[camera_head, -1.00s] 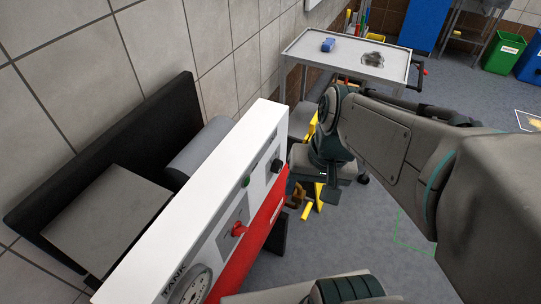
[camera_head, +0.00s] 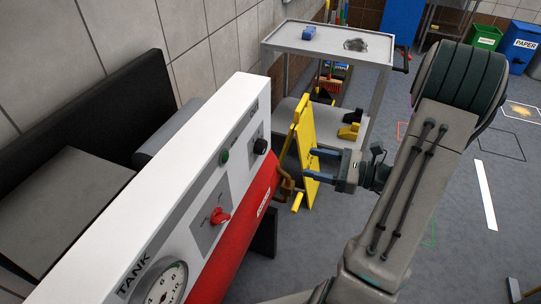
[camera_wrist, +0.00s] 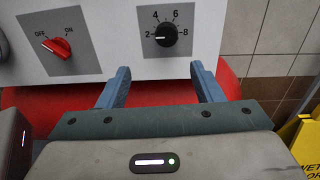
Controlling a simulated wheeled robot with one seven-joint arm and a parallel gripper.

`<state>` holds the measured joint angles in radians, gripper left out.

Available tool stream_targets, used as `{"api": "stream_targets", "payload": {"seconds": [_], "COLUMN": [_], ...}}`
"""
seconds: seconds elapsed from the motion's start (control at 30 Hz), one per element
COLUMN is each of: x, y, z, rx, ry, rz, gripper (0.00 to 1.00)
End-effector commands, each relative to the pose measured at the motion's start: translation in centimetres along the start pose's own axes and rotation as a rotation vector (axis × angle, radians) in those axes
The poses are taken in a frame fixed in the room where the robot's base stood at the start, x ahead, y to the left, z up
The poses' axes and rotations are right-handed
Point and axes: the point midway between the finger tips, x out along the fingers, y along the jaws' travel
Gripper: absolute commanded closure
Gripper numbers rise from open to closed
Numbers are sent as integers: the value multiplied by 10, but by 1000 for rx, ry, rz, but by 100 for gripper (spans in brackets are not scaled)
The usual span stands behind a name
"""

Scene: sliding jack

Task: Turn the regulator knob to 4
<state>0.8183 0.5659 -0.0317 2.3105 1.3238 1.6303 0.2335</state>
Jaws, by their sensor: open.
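The black regulator knob (camera_head: 261,146) sits on the white front panel of the machine (camera_head: 237,100), near its far end. In the wrist view the knob (camera_wrist: 165,35) has a dial marked 2, 4, 6 and 8 around it, and its white mark points left toward 2. My gripper (camera_head: 310,164) is in front of the panel, to the right of the knob in the head view. In the wrist view its two blue fingers (camera_wrist: 160,72) are spread apart and empty. They show below the knob, which is not between them.
A red OFF/ON switch (camera_wrist: 60,47) is left of the knob. The red tank (camera_wrist: 40,97) bulges out below the panel. A yellow wet-floor sign (camera_head: 306,130) stands behind my gripper, and a grey cart (camera_head: 330,44) is beyond. Open floor lies right.

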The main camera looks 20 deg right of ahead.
Motion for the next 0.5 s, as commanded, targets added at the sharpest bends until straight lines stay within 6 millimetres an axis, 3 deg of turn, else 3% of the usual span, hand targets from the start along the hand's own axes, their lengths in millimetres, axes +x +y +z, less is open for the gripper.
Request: {"api": "stream_targets", "payload": {"seconds": [0.17, 0.5], "x": [1, 66], "y": [-8, -9], "z": [-5, -3], "rx": [22, 21], "ry": [-26, -24], "rz": [-40, -33], "gripper": [40, 40]}}
